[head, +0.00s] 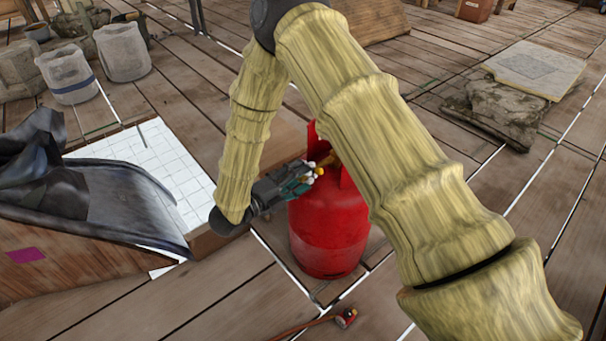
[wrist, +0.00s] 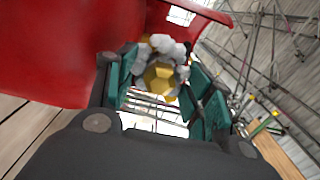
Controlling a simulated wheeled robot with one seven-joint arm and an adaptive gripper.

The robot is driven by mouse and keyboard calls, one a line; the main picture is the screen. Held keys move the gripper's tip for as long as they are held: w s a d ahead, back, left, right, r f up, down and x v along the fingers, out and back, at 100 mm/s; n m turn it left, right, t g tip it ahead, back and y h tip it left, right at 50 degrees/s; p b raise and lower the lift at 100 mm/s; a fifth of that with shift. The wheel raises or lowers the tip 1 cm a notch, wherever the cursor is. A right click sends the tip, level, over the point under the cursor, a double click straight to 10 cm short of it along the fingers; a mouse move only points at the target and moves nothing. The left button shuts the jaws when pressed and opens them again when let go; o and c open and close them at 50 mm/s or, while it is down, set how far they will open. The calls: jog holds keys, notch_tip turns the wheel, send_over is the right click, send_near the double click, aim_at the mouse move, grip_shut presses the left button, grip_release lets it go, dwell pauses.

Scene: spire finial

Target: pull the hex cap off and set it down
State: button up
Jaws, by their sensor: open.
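The hex cap (wrist: 160,78) is a yellow-gold six-sided piece with lumpy white-grey matter around it. In the wrist view it sits between the open teal fingers of my gripper (wrist: 168,98), a little beyond their tips or level with them; I cannot tell whether they touch it. In the head view my gripper (head: 306,180) points right at the top of a red gas cylinder (head: 328,232), where a brass valve (head: 328,160) shows partly. My arm crosses in front of the cylinder's right side. The red cylinder (wrist: 60,45) also shows at upper left in the wrist view.
A white tiled panel (head: 180,170) and dark draped sheeting (head: 100,200) lie left of the cylinder. A hose end (head: 345,318) lies on the planks in front. Buckets (head: 122,52) and stone slabs (head: 535,68) stand farther back.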

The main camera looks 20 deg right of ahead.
dwell(0.8)
grip_shut()
jog(key=shift+a, duration=0.15)
jog(key=shift+p+v, duration=0.8)
jog(key=shift+v, duration=2.1)
